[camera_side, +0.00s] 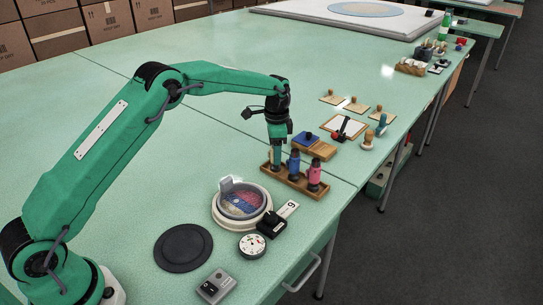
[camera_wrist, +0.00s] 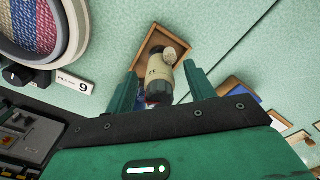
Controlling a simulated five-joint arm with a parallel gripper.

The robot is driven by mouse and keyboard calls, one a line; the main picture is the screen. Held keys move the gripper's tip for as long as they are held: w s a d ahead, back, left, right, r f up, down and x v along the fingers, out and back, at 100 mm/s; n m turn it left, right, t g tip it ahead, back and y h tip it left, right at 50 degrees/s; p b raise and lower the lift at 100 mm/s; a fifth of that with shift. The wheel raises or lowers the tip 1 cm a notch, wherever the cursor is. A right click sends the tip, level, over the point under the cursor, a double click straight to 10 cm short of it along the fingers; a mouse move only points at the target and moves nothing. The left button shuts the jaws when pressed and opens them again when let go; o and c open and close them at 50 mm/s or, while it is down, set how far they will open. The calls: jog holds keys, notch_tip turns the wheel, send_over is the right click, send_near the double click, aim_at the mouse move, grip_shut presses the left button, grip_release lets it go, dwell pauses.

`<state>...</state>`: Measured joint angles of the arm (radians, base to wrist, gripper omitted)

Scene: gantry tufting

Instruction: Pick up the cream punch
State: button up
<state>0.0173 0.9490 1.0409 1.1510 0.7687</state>
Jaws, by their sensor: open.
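The cream punch (camera_wrist: 161,68) shows in the wrist view with its rounded pale top, at the wooden tray (camera_wrist: 148,44). My gripper (camera_wrist: 160,72) is open, with one green finger on each side of the punch; I cannot tell whether either finger touches it. In the side view my gripper (camera_side: 276,160) points down at the left end of the tray (camera_side: 318,192) and hides most or all of the cream punch. A blue punch (camera_side: 293,164) and a pink punch (camera_side: 314,175) stand upright in the same tray, to the right of my gripper.
A round hoop (camera_side: 241,204) with coloured yarn, a black gauge block (camera_side: 271,225) and a dial (camera_side: 251,245) lie in front of the tray. A blue-topped wooden block (camera_side: 306,139) and a clipboard (camera_side: 344,128) lie behind it. The table (camera_side: 180,60) is clear to the back left.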

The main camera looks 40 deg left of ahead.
jog(key=shift+c, duration=0.4)
jog(key=c, duration=1)
jog(key=shift+o, duration=0.2)
jog(key=shift+r, duration=0.85)
jog(key=r, duration=0.2)
jog(key=shift+s+d+r, duration=0.15)
jog(key=shift+d+r, duration=0.15)
jog(key=shift+r, duration=0.1)
jog(key=s+d+r, duration=0.6)
jog(key=d, duration=0.3)
jog(key=shift+d+r, duration=0.15)
jog(key=shift+r, duration=0.1)
